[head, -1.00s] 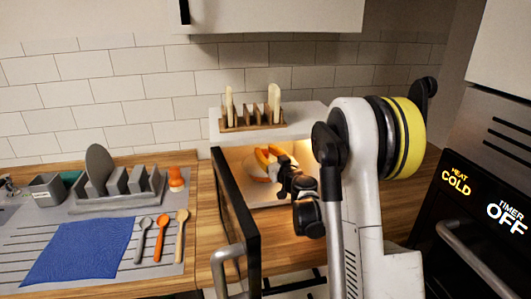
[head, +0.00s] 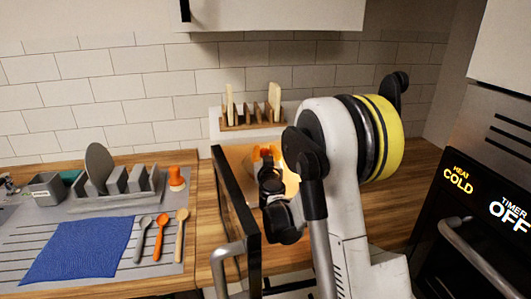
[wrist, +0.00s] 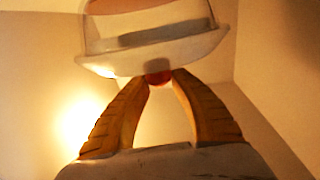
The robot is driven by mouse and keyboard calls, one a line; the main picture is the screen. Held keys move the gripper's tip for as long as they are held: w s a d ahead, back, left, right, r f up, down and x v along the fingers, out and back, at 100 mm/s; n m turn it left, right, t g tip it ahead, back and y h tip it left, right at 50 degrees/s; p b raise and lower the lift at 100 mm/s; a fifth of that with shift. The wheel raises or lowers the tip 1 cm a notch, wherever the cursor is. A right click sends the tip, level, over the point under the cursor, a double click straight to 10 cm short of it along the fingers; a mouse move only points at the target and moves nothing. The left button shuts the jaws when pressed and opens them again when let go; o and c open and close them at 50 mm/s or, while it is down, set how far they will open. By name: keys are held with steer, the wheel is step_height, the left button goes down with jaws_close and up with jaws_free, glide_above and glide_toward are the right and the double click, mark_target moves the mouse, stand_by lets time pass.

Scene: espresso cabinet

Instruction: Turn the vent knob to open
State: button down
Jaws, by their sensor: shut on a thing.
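A small reddish knob (wrist: 158,77) shows in the wrist view, against the pale rim of a rounded white and see-through dish-like piece (wrist: 150,55). My gripper (wrist: 160,83) has its two orange ribbed fingers closed together on the knob from either side. The fingertips cover part of the knob, so its turn angle cannot be read. In the head view my gripper reaches into the lit, open cabinet (head: 214,128). My own arm hides most of the gripper and the dish there.
The cabinet's black-edged door (head: 232,200) stands open just left of my arm. A wooden rack (head: 250,122) sits on top of the cabinet. A drainer with a blue cloth (head: 80,250) and several spoons lies left. A dark oven (head: 470,215) stands right.

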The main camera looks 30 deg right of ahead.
steer(key=shift+w+a+m+g+h, duration=0.1)
steer(key=shift+m+g+h, duration=0.6)
steer(key=shift+h, duration=0.4)
steer(key=shift+m, duration=0.3)
steer(key=c, duration=1)
jaws_free()
steer(key=shift+c, duration=0.2)
